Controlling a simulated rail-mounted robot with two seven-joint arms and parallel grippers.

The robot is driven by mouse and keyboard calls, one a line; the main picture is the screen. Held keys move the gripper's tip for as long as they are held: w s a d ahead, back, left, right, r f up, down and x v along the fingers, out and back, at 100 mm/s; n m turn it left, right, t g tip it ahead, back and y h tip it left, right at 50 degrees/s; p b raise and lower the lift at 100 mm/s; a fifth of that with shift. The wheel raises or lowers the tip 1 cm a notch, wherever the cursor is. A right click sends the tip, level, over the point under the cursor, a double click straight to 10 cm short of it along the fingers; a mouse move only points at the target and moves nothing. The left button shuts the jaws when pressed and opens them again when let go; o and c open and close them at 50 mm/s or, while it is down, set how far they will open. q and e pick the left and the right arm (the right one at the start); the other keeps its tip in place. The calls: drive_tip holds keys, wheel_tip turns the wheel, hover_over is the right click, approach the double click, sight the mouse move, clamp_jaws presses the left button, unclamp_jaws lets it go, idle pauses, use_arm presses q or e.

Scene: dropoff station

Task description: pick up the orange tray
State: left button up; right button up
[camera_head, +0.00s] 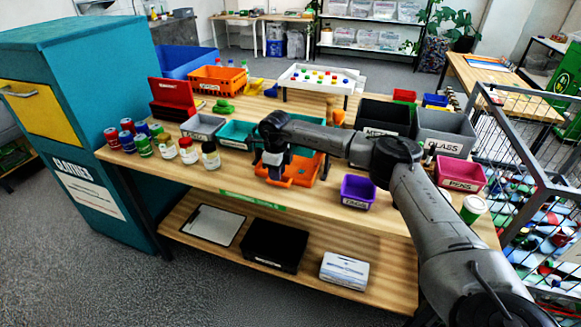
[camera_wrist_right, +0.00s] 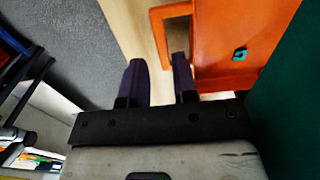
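The orange tray (camera_head: 306,172) sits on the wooden table, partly hidden behind my right arm and gripper. It has a loop handle at its near side. My right gripper (camera_head: 274,170) points down at the tray's left part. In the right wrist view, the two dark fingers (camera_wrist_right: 160,66) are apart. The tray (camera_wrist_right: 240,25) fills the upper right, and one bar of its handle (camera_wrist_right: 158,38) lines up with the gap between the fingertips. I cannot tell whether the fingers touch it. My left gripper is out of view.
A teal bin (camera_head: 236,134) stands close behind the tray. A purple bin (camera_head: 357,191) is to its right, and jars (camera_head: 210,156) and cans are to its left. Grey bins (camera_head: 444,131) and a pink bin (camera_head: 461,175) stand further right. A wire cage (camera_head: 525,150) flanks the table.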

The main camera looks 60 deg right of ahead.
sight(278, 183)
drive_tip(key=shift+f, duration=0.45)
wheel_tip(278, 183, down, 4)
drive_tip(key=shift+d+f+b, duration=0.1)
drive_tip(key=shift+f+b, duration=0.1)
drive_tip(key=shift+b, duration=0.9)
drive_tip(key=shift+c, duration=0.5)
clamp_jaws()
